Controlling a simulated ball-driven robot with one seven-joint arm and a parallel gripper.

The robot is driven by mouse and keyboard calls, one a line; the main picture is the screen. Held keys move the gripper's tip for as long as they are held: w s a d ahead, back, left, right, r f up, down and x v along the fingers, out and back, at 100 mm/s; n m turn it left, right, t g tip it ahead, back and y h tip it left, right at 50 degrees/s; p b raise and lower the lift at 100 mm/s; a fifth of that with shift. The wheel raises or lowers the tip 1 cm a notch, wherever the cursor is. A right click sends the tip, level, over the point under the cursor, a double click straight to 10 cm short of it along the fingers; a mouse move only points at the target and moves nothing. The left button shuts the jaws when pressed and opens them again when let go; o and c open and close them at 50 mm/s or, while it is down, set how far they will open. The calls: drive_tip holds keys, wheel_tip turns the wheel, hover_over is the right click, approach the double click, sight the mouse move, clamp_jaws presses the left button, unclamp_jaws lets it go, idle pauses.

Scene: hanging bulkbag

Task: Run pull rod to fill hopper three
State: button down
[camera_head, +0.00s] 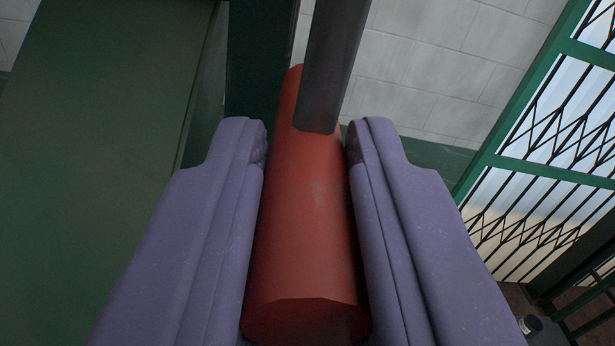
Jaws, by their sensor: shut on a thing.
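A thick red cylindrical handle (312,220) fills the middle of the head camera view, running away from the camera. A dark grey rod (331,70) joins its upper side near the far end and rises out of the top of the picture. My gripper (307,145) has its two purple fingers on the left and right sides of the red handle, shut on it. No hopper shows in this view, and the rod's upper end is out of frame.
A large dark green panel (90,150) stands close on the left. A pale block wall (440,60) is behind. A green-framed lattice gate (555,150) is at the right, with dark rails (580,290) and brown floor below it.

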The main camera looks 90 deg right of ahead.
wheel_tip(320, 180, down, 4)
drive_tip(key=b, duration=0.4)
drive_tip(key=shift+f, duration=0.1)
drive_tip(key=c, duration=1)
unclamp_jaws()
drive_tip(key=shift+o, duration=0.2)
drive_tip(key=shift+a, duration=0.1)
drive_tip(key=a+b, duration=0.1)
drive_tip(key=a, duration=0.6)
drive_tip(key=shift+s+a, duration=0.3)
